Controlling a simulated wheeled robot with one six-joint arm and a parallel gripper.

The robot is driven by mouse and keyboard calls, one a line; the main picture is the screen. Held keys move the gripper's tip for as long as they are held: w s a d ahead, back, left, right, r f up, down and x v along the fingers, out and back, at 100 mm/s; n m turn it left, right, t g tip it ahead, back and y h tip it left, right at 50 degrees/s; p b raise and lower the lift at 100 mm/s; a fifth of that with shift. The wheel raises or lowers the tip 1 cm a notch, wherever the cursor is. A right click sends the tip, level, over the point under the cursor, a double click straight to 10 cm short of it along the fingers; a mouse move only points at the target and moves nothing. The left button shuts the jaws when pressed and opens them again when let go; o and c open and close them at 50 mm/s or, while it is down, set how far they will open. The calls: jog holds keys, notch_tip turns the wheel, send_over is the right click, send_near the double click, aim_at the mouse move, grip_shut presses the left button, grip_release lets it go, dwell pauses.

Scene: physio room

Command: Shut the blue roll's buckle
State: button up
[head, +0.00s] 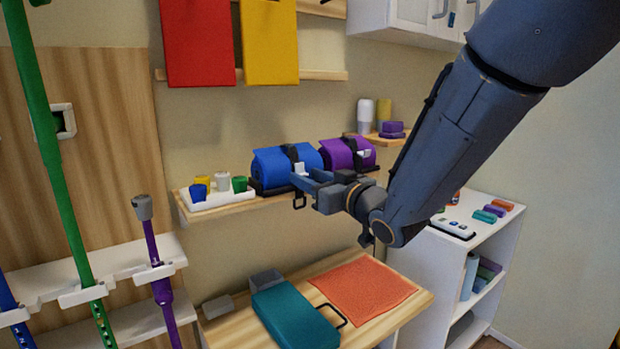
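The blue roll (270,166) lies in a dark cradle on a wooden wall shelf (222,207), with a dark strap (292,153) around it. A small pale piece (299,169), apparently its buckle, shows on the front of the strap; I cannot tell whether it is open or shut. My gripper (300,183) reaches in from the right, its fingers just in front of and below the pale piece. Whether they touch it is unclear. The gap between the fingertips is too small and overlapped to read. My gripper hides the lower right part of the roll.
A purple roll (336,153) with a similar strap sits close on the right. A white tray (213,201) with several small cups stands left on the shelf. Below, a wooden table (380,325) holds a teal case (293,318) and an orange cloth (362,287).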

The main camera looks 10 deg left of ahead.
grip_shut()
jog(key=b, duration=0.3)
jog(key=f+t+y+b, duration=0.1)
jog(key=b, duration=0.2)
jog(key=shift+w+a, duration=0.15)
jog(key=shift+w, duration=0.05)
jog(key=shift+r+y+b, duration=0.1)
jog(key=shift+y+b, duration=0.2)
jog(key=shift+b, duration=0.35)
jog(key=shift+r, duration=0.1)
jog(key=shift+o, duration=0.4)
grip_release()
jog(key=shift+s, duration=0.1)
jog(key=b+v, duration=0.1)
jog(key=v, duration=0.6)
jog(key=shift+s+d+f+b, duration=0.2)
jog(key=shift+s+d+b, duration=0.05)
jog(key=shift+b, duration=0.1)
